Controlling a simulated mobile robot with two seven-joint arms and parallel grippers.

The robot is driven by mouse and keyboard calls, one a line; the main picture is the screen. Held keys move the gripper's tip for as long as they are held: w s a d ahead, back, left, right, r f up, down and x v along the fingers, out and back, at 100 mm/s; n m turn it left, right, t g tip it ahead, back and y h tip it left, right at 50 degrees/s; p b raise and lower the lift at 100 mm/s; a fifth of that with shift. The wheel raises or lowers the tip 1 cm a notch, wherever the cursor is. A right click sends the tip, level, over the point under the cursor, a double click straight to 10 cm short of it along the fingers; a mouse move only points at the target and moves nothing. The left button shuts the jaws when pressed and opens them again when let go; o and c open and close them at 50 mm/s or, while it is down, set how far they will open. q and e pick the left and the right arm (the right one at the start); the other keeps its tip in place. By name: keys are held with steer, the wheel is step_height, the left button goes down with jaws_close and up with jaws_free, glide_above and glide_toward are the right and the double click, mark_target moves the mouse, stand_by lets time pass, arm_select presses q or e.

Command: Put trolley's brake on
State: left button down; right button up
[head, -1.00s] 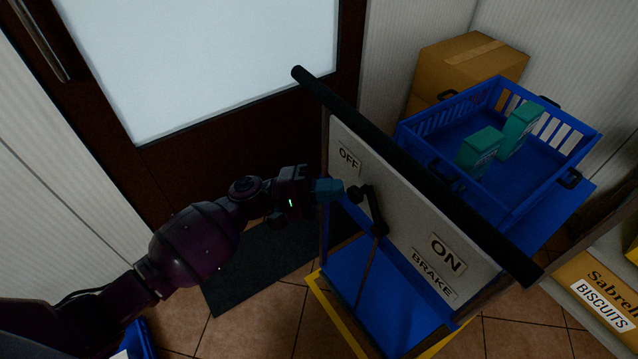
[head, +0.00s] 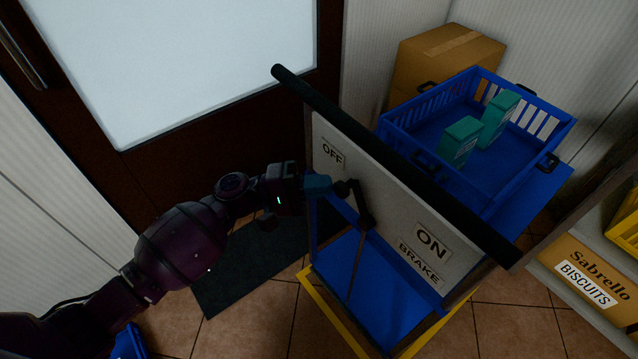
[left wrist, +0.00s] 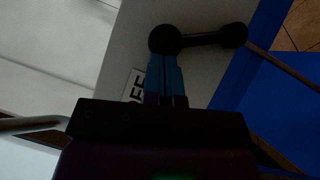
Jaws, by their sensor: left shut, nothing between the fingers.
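The blue trolley (head: 372,285) stands right of centre in the head view, with a white panel under a black push bar (head: 390,165). The panel carries an OFF label (head: 333,153) at its left and an ON BRAKE label (head: 431,242) at its right. The black brake lever (head: 365,208) has its knob at the OFF side. My left gripper (head: 328,186) is shut and empty, its blue fingertips at or very near the knob. In the left wrist view the fingertips (left wrist: 165,68) meet the round knob (left wrist: 166,40); contact is unclear. My right gripper is not in view.
A blue crate (head: 400,133) with two teal cartons (head: 461,142) rests on the trolley. A cardboard box (head: 440,65) stands behind it. A shelf with a Sabrello biscuits box (head: 580,270) is at the right. A dark door (head: 100,160) and a mat (head: 240,270) are at the left.

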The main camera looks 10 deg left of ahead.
arm_select(q)
steer(key=s+d+r+m+y+p, duration=0.3)
steer(key=s+d+m+y+p, duration=0.3)
steer(key=s+d+m+p, duration=0.1)
steer(key=shift+s+d+m+t+y+p, duration=0.3)
steer(key=shift+d+m+p, duration=0.2)
steer(key=shift+p, duration=0.1)
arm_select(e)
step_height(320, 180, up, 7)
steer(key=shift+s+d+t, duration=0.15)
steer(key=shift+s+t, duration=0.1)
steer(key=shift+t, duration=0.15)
arm_select(q)
steer(key=shift+r, duration=0.1)
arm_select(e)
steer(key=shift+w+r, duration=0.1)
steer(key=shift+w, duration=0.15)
